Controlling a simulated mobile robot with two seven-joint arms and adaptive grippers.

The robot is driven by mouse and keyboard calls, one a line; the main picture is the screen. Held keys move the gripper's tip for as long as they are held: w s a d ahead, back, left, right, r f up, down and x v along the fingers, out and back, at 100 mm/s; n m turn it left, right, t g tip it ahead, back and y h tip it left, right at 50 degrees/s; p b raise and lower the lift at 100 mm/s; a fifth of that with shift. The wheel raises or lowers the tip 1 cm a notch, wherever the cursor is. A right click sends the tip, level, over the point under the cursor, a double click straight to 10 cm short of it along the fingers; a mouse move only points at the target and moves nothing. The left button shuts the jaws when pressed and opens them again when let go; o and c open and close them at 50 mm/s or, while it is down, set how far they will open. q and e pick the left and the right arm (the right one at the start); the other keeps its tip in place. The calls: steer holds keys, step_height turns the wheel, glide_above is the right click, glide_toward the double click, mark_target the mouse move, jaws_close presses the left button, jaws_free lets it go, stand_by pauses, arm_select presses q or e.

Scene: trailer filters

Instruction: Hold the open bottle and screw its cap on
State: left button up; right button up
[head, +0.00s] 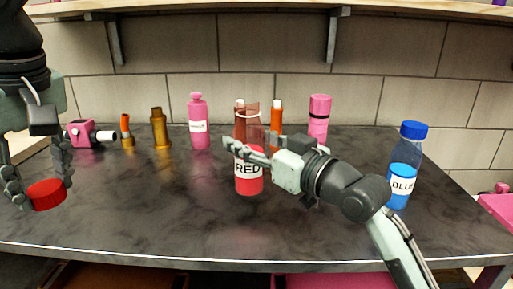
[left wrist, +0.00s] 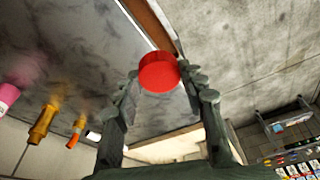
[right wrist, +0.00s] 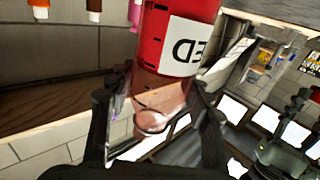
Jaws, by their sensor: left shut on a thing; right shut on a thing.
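A clear bottle labelled RED (head: 249,183) with red contents stands upright towards the middle of the counter. My right gripper (head: 245,150) is shut on its upper part. In the right wrist view the bottle (right wrist: 180,45) shows its uncapped mouth between the fingers. A red cap (head: 46,195) is held by my left gripper (head: 42,187), at the left of the head view, well apart from the bottle. In the left wrist view the cap (left wrist: 158,73) sits between the fingertips. Whether the bottle touches the counter is hard to tell.
A blue-capped bottle labelled BLUE (head: 403,172) stands right of my right arm. A pink bottle (head: 198,122), a pink container (head: 319,118), a brass fitting (head: 159,128) and a pink device (head: 85,133) stand along the back. The counter (head: 150,205) between my grippers is clear.

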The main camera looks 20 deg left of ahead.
steer(key=s+a+r, duration=0.6)
steer(key=s, duration=0.1)
steer(key=shift+s, duration=0.3)
steer(key=shift+a, duration=0.1)
stand_by(0.4)
steer(key=o, duration=0.7)
jaws_close()
steer(key=shift+s, duration=0.1)
